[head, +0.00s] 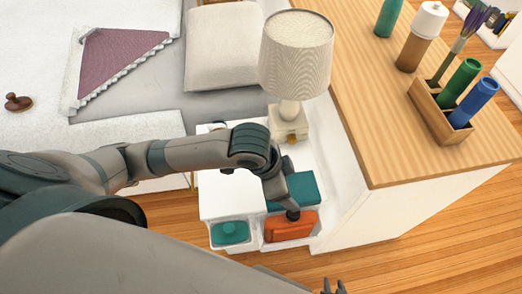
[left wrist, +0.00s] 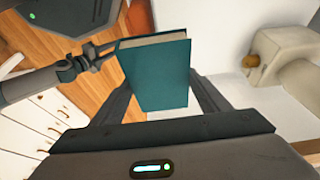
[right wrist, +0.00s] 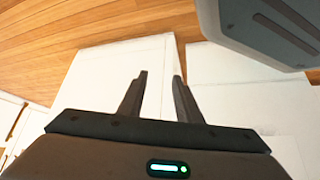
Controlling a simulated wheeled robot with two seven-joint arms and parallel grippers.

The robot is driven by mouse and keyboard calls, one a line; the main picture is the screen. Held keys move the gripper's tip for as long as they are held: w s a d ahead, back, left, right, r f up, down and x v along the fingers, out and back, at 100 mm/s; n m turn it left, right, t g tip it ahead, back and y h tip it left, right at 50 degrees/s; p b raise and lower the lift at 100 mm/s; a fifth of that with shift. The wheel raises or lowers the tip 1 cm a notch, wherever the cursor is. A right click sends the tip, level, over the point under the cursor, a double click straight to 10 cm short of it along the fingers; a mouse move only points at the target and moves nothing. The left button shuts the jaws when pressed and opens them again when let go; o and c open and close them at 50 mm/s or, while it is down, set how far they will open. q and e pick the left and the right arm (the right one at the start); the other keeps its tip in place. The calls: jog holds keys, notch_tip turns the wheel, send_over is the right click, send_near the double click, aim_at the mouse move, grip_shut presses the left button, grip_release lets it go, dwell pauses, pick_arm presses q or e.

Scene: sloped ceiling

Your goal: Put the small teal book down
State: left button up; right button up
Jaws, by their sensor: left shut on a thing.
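The small teal book (head: 306,186) is held in my left gripper (head: 280,192) above the white bedside unit, below the lamp in the head view. In the left wrist view the book (left wrist: 160,80) stands between the two fingers, its cover facing the camera and its page edge at the top. Part of the book is hidden behind the gripper in the head view. My right gripper (head: 335,287) barely shows at the bottom edge of the head view. In the right wrist view its fingers (right wrist: 160,95) are apart with nothing between them.
The white bedside unit (head: 222,195) bears a lamp (head: 291,115). An orange item (head: 291,227) and a teal item (head: 230,233) sit at its front. A wooden-topped cabinet (head: 400,120) with a pen holder (head: 445,112) stands to the right. A bed lies behind.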

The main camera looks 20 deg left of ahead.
pick_arm(q)
jog(key=shift+s, duration=0.15)
jog(key=shift+w+a+f, duration=0.2)
jog(key=shift+w, duration=0.15)
jog(key=w+a+f, duration=0.1)
jog(key=w+f, duration=0.1)
jog(key=w, duration=0.1)
jog(key=w+a+f, duration=0.2)
jog(key=w, duration=0.1)
jog(key=w+a+f, duration=0.2)
jog(key=w, duration=0.1)
jog(key=shift+a+f, duration=0.1)
jog(key=shift+w+a+f, duration=0.15)
jog(key=shift+w, duration=0.1)
pick_arm(e)
jog(key=shift+s+f, duration=0.15)
jog(key=shift+s, duration=0.6)
pick_arm(q)
jog(key=shift+s+f, duration=0.1)
jog(key=shift+f, duration=1.95)
pick_arm(e)
jog(key=shift+a, duration=0.25)
